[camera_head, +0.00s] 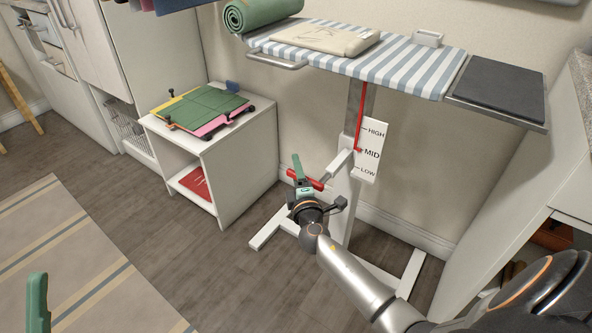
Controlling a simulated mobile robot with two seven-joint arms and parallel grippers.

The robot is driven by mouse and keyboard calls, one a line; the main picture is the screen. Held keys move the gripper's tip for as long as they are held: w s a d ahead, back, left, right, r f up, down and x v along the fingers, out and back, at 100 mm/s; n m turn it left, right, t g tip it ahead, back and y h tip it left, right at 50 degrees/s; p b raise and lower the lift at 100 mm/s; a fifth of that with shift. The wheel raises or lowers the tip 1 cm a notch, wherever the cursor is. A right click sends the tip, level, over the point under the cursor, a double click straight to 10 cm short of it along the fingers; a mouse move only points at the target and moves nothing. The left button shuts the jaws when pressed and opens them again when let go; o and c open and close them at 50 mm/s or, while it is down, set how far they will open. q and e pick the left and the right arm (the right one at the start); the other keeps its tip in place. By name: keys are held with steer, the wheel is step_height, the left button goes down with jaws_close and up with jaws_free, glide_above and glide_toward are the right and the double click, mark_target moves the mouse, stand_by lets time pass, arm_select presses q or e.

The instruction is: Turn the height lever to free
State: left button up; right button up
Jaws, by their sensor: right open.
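The ironing board (400,68) has a blue-and-white striped top on a white stand. A scale plate (371,151) on its post reads HIGH, MID and LOW, and the red pointer (359,150) is at MID. The red-ended height lever (318,184) sticks out left of the post, below the plate. My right gripper (299,177) is open at the lever's red end, with its green fingers around or just in front of it; I cannot tell whether they touch. Only a green finger of my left gripper (38,303) shows at the bottom left.
A white cabinet (243,170) with a green board (203,106) on top stands left of the stand. The stand's white feet (268,226) spread on the wooden floor. A striped rug (75,265) lies at the left. A dark shelf (497,90) is at the board's right end.

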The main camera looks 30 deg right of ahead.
steer(key=shift+w+d, duration=0.2)
steer(key=shift+w, duration=0.2)
jaws_close()
stand_by(1.3)
